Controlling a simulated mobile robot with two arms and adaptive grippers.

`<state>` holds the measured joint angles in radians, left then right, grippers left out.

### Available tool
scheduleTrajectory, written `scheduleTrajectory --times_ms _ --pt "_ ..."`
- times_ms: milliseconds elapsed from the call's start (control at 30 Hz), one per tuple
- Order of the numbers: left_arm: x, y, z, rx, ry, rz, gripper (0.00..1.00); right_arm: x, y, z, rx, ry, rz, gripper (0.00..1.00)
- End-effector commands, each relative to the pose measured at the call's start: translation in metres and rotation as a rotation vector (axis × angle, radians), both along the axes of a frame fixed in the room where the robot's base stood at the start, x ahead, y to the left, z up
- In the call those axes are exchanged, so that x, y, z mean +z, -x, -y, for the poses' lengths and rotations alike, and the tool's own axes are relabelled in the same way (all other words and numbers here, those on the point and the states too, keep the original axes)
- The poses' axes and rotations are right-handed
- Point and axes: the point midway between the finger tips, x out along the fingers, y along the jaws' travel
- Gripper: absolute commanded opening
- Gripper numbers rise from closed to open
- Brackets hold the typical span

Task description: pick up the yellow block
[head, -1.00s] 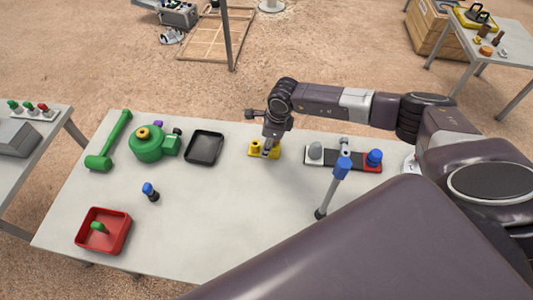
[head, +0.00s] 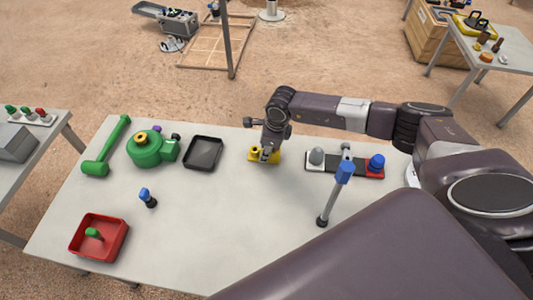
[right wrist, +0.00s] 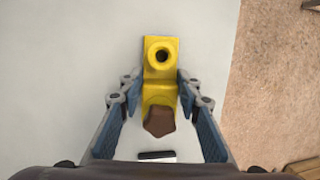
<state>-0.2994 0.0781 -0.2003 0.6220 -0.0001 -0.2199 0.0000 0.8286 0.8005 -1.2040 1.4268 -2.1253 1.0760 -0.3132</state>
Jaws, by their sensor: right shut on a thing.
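The yellow block (head: 255,154) stands on the table near its far edge, in the middle of the head view. In the right wrist view the yellow block (right wrist: 161,75) has a round post with a hole at its far end and a brown piece at its near end. My right gripper (head: 266,156) is down at the block from above. In the right wrist view its two fingers (right wrist: 161,88) lie on either side of the block, shut on its middle. The block appears to rest on the table. My left gripper is in neither view.
A black tray (head: 203,153) is left of the block, then a green round device (head: 146,150) and a green mallet (head: 104,152). A rack (head: 330,163) and a blue-headed rod (head: 334,192) are to the right. A red bin (head: 75,247) is at the near left. The table's middle is clear.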

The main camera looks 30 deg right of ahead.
Motion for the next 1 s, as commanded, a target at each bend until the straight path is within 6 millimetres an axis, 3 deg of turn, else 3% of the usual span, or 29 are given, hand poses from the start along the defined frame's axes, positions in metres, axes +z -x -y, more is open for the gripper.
scheduleTrajectory --times_ms 1000 --pt "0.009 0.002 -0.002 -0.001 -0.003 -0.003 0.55 0.016 -0.001 0.001 -0.001 0.001 0.002 0.0"
